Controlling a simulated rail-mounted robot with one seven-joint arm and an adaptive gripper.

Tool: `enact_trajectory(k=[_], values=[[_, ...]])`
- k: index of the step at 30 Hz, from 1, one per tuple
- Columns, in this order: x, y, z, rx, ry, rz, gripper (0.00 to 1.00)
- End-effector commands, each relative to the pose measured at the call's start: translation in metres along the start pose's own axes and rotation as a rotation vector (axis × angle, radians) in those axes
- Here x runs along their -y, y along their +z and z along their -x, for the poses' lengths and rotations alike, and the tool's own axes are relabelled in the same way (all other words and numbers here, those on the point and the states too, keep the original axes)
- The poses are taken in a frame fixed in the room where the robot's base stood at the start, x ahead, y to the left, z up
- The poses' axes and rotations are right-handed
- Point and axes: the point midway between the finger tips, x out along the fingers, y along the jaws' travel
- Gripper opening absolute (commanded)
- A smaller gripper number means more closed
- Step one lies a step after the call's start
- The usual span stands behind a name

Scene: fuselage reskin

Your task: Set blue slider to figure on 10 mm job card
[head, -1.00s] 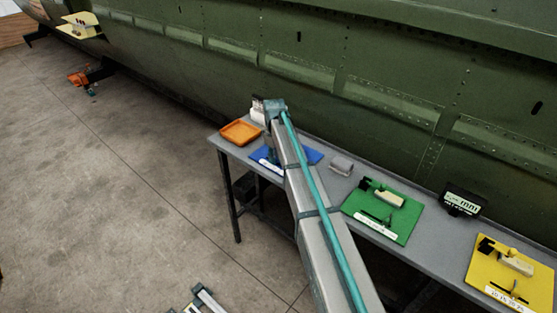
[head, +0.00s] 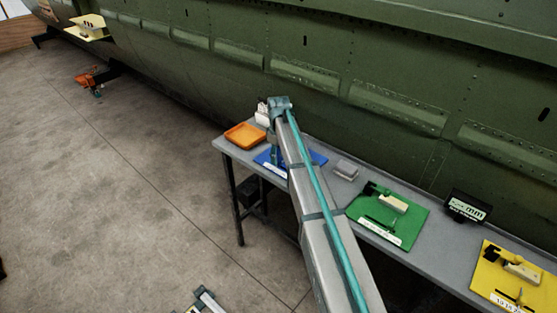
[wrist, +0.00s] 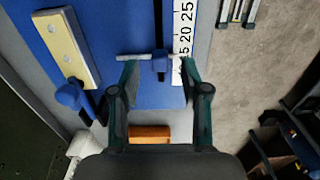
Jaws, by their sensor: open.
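The blue board (head: 316,158) lies on the bench, partly hidden by my arm in the head view. In the wrist view, the blue board (wrist: 125,20) carries a white scale strip (wrist: 184,30) with 15, 20 and 25 readable. My gripper (wrist: 158,60) is open, one fingertip on each side of the slider with gaps visible. The pointer's exact reading cannot be told. A small black display (head: 467,207) shows "mm"; its figure is too small to read.
A cream block (wrist: 66,45) and a blue knob (wrist: 68,95) sit left of the slider. An orange tray (head: 245,135), a grey block (head: 346,169), a green board (head: 375,232) and a yellow board (head: 490,290) share the bench. The green fuselage (head: 400,60) stands behind.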

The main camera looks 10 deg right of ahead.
Motion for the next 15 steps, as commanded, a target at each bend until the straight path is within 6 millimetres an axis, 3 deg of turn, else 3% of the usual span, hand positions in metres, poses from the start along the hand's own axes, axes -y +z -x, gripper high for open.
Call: enact_trajectory(k=[9,15], values=[[-0.001,-0.001,0.061,-0.001,0.001,0.000,0.46],[0.000,-0.001,0.088,-0.001,0.000,0.000,0.46]])
